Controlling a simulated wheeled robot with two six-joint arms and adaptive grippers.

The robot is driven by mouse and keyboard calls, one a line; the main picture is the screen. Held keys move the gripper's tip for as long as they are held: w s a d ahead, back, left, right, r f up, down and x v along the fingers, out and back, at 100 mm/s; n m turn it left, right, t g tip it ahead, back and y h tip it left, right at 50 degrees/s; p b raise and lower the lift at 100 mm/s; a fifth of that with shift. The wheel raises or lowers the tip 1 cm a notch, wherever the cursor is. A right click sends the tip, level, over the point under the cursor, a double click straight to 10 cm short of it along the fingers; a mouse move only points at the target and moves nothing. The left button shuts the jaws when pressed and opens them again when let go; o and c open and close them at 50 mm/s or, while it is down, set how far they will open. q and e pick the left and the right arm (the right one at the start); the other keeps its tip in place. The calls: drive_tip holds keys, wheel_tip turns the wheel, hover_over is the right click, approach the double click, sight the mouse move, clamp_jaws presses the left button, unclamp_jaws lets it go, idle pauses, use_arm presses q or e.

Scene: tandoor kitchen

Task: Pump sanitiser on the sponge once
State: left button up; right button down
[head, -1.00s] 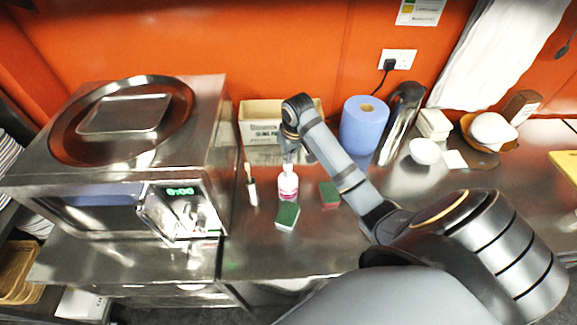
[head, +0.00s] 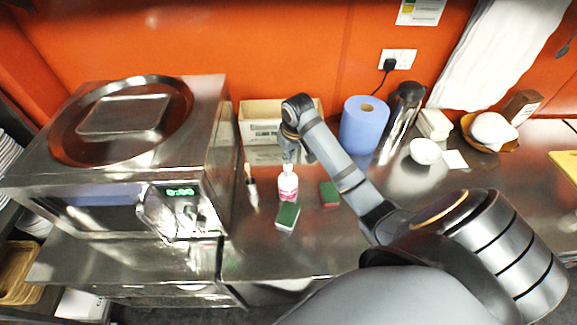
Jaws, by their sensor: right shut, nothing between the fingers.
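A pink-and-white pump bottle (head: 288,187) stands upright on the steel counter. A green-topped sponge (head: 288,216) lies right in front of it. A second sponge, green and red (head: 329,193), lies to the right of the bottle. My right gripper (head: 290,160) is shut and points down at the top of the bottle, over the pump head. The gripper hides the pump head, so I cannot tell whether it is pressed. My left gripper is not in view.
A brush (head: 251,186) stands left of the bottle, beside the steel oven (head: 130,170). A cardboard box (head: 258,125) and a blue paper roll (head: 364,126) stand behind. A white bowl (head: 425,151) is at right. The counter's front is clear.

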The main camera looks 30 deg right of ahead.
sight(288, 166)
drive_tip(key=shift+f, duration=0.1)
drive_tip(key=shift+f+b, duration=0.35)
drive_tip(key=shift+f, duration=1.15)
drive_tip(key=shift+s, duration=0.1)
drive_tip(key=shift+r, duration=0.1)
drive_tip(key=shift+r+p, duration=0.75)
drive_tip(key=shift+r, duration=0.7)
drive_tip(key=shift+r, duration=0.1)
wheel_tip(288, 166, up, 6)
drive_tip(key=shift+f, duration=0.1)
